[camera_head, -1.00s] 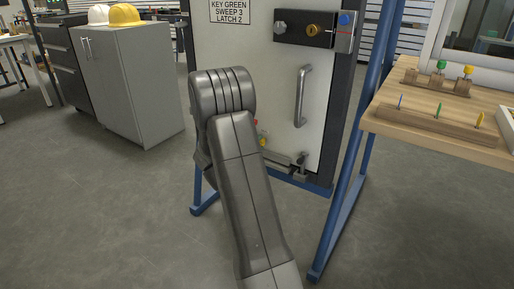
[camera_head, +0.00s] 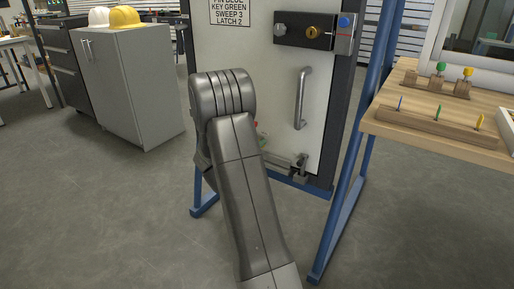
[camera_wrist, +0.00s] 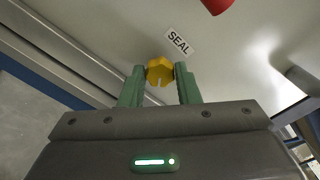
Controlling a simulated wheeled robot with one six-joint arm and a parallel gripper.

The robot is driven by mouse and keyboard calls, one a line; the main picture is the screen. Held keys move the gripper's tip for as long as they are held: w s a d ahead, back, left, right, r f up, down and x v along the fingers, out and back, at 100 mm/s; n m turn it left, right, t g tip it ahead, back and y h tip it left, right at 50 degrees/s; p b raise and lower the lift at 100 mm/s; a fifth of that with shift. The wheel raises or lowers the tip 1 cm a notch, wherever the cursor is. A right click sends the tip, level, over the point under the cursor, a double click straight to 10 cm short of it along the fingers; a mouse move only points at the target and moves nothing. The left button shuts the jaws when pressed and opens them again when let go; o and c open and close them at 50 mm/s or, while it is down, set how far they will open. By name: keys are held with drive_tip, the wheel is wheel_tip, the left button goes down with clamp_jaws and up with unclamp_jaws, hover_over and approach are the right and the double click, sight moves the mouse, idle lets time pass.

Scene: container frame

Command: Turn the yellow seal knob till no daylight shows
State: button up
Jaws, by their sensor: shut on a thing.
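The yellow seal knob (camera_wrist: 159,72) sits on the pale door's lower face, beside a label reading SEAL (camera_wrist: 178,41) in the wrist view. My gripper (camera_wrist: 160,75) has its two green fingers closed on the knob, one on each side. A pale mark shows on the knob's near side. In the head view my arm hides most of this spot; a bit of green shows beside the arm, low on the door (camera_head: 272,60). The door's bottom edge is partly hidden, and I cannot tell whether daylight shows there.
The door has a vertical handle (camera_head: 302,98) and a latch bar (camera_head: 304,34) above. A blue frame (camera_head: 341,215) stands at right, by a wooden bench (camera_head: 395,118).

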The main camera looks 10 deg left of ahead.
drive_tip(key=shift+m, duration=0.5)
drive_tip(key=o, duration=1)
drive_tip(key=shift+c, duration=0.2)
drive_tip(key=p+v, duration=0.3)
drive_tip(key=v, duration=1.1)
drive_tip(key=shift+w, duration=0.1)
drive_tip(key=b+x, duration=0.3)
drive_tip(key=x, duration=1)
drive_tip(key=shift+w+d, duration=0.15)
drive_tip(key=shift+w, duration=0.2)
